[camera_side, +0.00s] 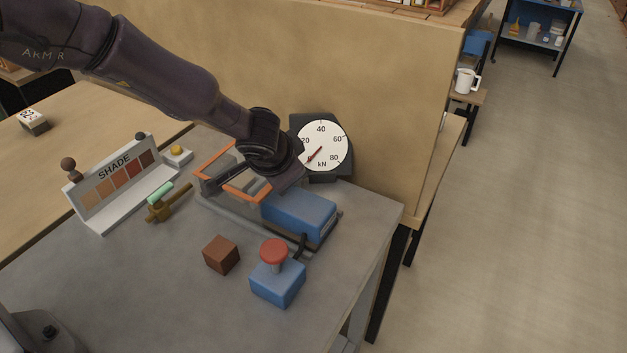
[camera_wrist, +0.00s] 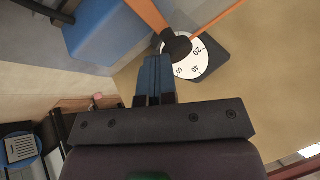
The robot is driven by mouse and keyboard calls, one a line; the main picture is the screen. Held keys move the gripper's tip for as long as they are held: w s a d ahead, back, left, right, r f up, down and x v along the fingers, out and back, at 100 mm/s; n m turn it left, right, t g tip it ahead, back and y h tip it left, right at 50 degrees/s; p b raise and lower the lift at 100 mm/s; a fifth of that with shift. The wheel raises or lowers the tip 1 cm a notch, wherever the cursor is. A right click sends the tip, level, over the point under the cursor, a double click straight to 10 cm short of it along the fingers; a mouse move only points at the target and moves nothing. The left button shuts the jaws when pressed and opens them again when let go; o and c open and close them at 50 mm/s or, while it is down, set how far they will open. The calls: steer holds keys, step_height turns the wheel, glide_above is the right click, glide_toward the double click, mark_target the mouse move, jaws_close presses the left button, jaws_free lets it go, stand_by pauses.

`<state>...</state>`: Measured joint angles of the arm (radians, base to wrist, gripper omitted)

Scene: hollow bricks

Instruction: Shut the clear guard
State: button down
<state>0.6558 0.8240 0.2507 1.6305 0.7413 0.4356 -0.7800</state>
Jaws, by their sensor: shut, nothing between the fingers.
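The clear guard (camera_side: 213,157) has an orange frame and stands over the left part of the press in the side view; its pane is hard to see. In the wrist view its orange bars (camera_wrist: 147,13) meet at a dark round knob. My gripper (camera_side: 287,181) is at the guard's right side, above the press's blue block (camera_side: 303,214), its fingertips hidden there. In the wrist view my gripper (camera_wrist: 154,62) is shut and empty, its blue fingertips close to the knob (camera_wrist: 178,46). I cannot tell whether they touch. The blue block also shows there (camera_wrist: 90,32).
A dial gauge (camera_side: 325,143) stands behind the press. In front are a brown brick (camera_side: 221,255) and a blue box with a red button (camera_side: 275,284). A shade board (camera_side: 113,187), a green-and-brass tool (camera_side: 161,204) and a yellow-topped button (camera_side: 177,155) stand left.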

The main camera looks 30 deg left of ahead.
mark_target(264, 185)
steer(key=shift+a, duration=2)
steer(key=s+d+r, duration=0.6)
steer(key=s+r, duration=0.1)
steer(key=r, duration=0.2)
steer(key=s+a+r+n+h, duration=0.1)
steer(key=s+a+r+n, duration=0.1)
steer(key=s+a+r, duration=0.4)
steer(key=s+a+r+n+h, duration=0.1)
steer(key=s+a+r+n, duration=0.1)
steer(key=s+a+r, duration=0.5)
steer(key=s+a, duration=0.5)
steer(key=s, duration=0.4)
steer(key=shift+s+a+r+g+h, duration=0.15)
steer(key=shift+a+r+g+h, duration=0.15)
steer(key=shift+h, duration=0.1)
